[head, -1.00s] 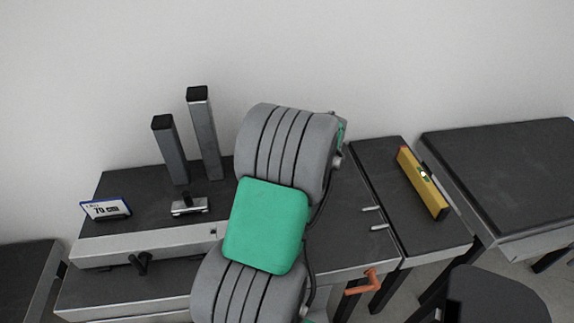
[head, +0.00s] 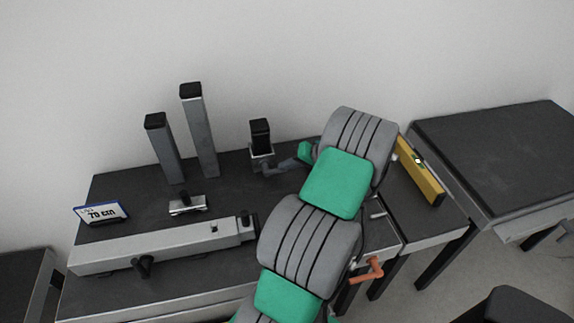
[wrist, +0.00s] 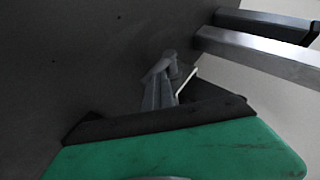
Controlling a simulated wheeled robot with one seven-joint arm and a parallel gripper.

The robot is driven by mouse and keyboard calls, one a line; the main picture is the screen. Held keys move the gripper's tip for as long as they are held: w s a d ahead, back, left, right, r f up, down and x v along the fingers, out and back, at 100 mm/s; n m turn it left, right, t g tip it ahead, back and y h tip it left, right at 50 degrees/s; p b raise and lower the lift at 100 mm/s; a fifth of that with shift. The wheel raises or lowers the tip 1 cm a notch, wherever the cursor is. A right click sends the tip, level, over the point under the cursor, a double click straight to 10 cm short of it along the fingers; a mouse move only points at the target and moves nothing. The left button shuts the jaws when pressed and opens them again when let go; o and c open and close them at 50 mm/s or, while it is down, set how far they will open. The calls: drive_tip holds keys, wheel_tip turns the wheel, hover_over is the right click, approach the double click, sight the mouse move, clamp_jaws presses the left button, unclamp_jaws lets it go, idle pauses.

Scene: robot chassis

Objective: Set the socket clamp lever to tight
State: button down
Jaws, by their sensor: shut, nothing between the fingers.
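My gripper (head: 272,168) is near the rear of the dark bench, low beside a silver collar (head: 261,152) with a short black post in it. In the wrist view its grey fingers (wrist: 162,82) are shut and empty. A black lever-like handle (head: 143,264) sticks out from the front of the long silver beam (head: 165,243), well left of my gripper. I cannot tell for sure that this handle is the socket clamp lever. Contact between my fingers and the collar is not clear.
Two tall grey posts (head: 199,130) stand left of my gripper. A small metal plate with a black knob (head: 187,205) and a "70 cm" sign (head: 101,213) are on the bench. A yellow level (head: 421,172) and an orange handle (head: 367,274) are at the right.

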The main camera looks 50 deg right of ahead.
drive_tip(key=shift+s+f, duration=0.25)
drive_tip(key=shift+f, duration=0.25)
wheel_tip(320, 180, up, 6)
drive_tip(key=p, duration=0.4)
drive_tip(key=s+d+r+b, duration=0.2)
drive_tip(key=s, duration=0.7)
drive_tip(key=shift+d+r, duration=0.25)
drive_tip(key=shift+d, duration=0.15)
